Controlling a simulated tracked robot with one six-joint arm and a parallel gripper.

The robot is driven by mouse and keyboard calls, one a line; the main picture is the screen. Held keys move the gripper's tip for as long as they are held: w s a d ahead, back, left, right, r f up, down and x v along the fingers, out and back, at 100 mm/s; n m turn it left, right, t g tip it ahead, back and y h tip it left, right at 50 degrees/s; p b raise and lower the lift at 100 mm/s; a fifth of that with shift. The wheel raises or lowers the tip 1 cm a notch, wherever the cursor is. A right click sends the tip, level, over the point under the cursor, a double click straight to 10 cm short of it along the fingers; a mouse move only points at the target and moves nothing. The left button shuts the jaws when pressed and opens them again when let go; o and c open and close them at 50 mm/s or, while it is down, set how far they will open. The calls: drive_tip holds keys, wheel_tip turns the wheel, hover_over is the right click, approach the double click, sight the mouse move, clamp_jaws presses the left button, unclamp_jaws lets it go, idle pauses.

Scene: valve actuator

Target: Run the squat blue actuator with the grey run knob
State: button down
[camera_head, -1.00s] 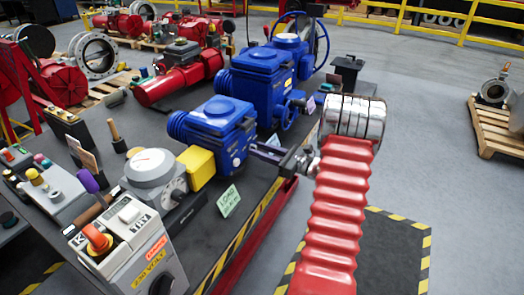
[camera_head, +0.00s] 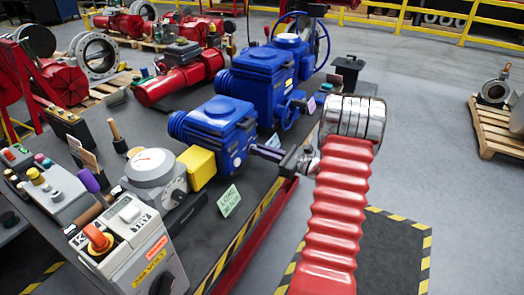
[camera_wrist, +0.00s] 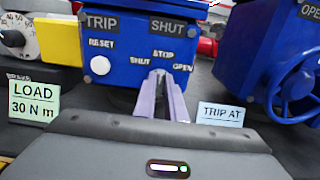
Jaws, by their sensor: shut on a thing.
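The squat blue actuator (camera_head: 213,132) stands on the dark bench in the head view, with its front face filling the upper middle of the wrist view (camera_wrist: 122,72). Its face carries a white button under RESET, dark TRIP and SHUT panels, and the marks SHUT, STOP and OPEN. My gripper (camera_wrist: 161,76) is at this face with its two pale purple fingers close together, shut on the grey run knob below STOP. The fingertips hide most of the knob, so its pointing cannot be told. My gripper also shows in the head view (camera_head: 254,148).
A yellow block (camera_head: 198,167) and a grey dial unit (camera_head: 153,175) adjoin the actuator's left. A taller blue actuator (camera_head: 262,85) with a handwheel stands behind. A LOAD 30 N m card (camera_wrist: 32,102) and a TRIP AT card (camera_wrist: 223,115) flank my gripper.

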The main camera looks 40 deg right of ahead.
drive_tip(key=shift+d+n, duration=0.1)
drive_tip(key=shift+n, duration=0.2)
drive_tip(key=n, duration=0.4)
drive_tip(key=shift+s, duration=0.1)
drive_tip(key=shift+a+f+n, duration=0.1)
drive_tip(key=shift+a+n, duration=0.1)
drive_tip(key=shift+n, duration=0.9)
drive_tip(key=shift+a+f+n, duration=0.1)
drive_tip(key=shift+a+n, duration=0.05)
drive_tip(key=shift+n, duration=0.95)
drive_tip(key=c, duration=1.8)
unclamp_jaws()
drive_tip(key=shift+s, duration=0.15)
drive_tip(key=v, duration=1.3)
drive_tip(key=shift+s, duration=0.35)
